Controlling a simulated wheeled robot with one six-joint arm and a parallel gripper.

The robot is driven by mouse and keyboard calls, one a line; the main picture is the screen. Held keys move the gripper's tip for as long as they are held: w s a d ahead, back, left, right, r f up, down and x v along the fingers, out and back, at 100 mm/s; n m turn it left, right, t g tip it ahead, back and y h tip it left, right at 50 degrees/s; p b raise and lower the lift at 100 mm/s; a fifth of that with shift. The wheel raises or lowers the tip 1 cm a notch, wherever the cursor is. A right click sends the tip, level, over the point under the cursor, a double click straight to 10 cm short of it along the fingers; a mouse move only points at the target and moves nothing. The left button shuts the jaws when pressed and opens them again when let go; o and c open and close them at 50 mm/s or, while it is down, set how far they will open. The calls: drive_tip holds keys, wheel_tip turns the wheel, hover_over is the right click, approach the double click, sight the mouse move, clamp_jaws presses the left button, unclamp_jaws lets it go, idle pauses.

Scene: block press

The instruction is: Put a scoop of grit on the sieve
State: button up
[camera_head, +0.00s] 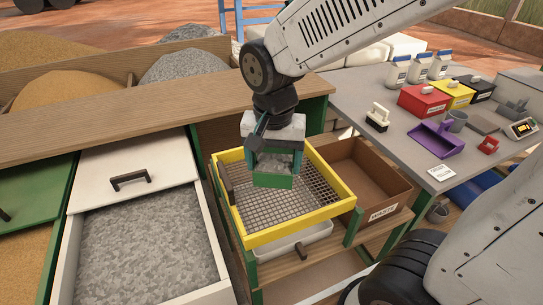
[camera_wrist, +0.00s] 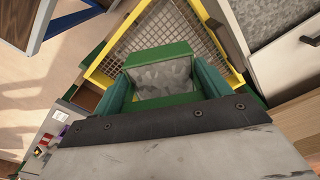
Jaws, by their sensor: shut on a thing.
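My gripper (camera_head: 274,163) is shut on a green scoop (camera_head: 272,181), held over the sieve (camera_head: 300,229), which has a yellow frame and wire mesh. In the wrist view the scoop (camera_wrist: 160,52) sits between my gripper's green fingers (camera_wrist: 162,88), and grey grit (camera_wrist: 160,77) lies in it. The scoop looks roughly level. The mesh that shows around it looks bare; the part under the scoop is hidden. More grey grit (camera_head: 145,245) fills an open white bin to the left of the sieve, with its white lid (camera_head: 130,172) slid back.
A white tray (camera_head: 302,242) sits under the sieve. A brown waste box (camera_head: 383,187) stands to its right. A grey table (camera_head: 375,91) at the right holds bottles, coloured boxes and a purple dustpan (camera_head: 437,139). A wooden ledge (camera_head: 150,104) runs behind the bins.

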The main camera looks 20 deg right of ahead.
sight(276, 170)
drive_tip(key=shift+w+d+f, duration=0.15)
drive_tip(key=shift+w+f, duration=0.1)
drive_tip(key=shift+f, duration=0.4)
drive_tip(key=shift+w+d+f, duration=0.15)
drive_tip(key=shift+w+f, duration=0.1)
drive_tip(key=shift+f, duration=0.4)
drive_tip(key=shift+w+d+r+g+y, duration=0.25)
drive_tip(key=shift+w+d+g+y, duration=0.15)
drive_tip(key=shift+w+g, duration=0.25)
drive_tip(key=shift+w+d+r+g+y, duration=0.2)
drive_tip(key=shift+w+d+g+y, duration=0.2)
drive_tip(key=shift+w+g, duration=0.3)
drive_tip(key=shift+w+d+r+g+y, duration=0.3)
drive_tip(key=shift+w+g+y, duration=0.15)
drive_tip(key=shift+g, duration=0.3)
drive_tip(key=shift+w+d+r+g+y, duration=0.1)
drive_tip(key=shift+w+d+g+y, duration=0.4)
drive_tip(key=shift+w+g, duration=0.4)
drive_tip(key=shift+w+d+r+g+y, duration=0.15)
drive_tip(key=shift+w+d+g+y, duration=0.25)
drive_tip(key=shift+w+g+y, duration=0.45)
drive_tip(key=shift+w+d+r+g+y, duration=0.15)
drive_tip(key=shift+w+d+g, duration=0.4)
drive_tip(key=shift+g, duration=0.6)
drive_tip(key=shift+w+a, duration=0.1)
wheel_tip(276, 170, up, 5)
drive_tip(key=t+h, duration=0.2)
drive_tip(key=t, duration=0.2)
drive_tip(key=t+h, duration=0.3)
drive_tip(key=t, duration=0.2)
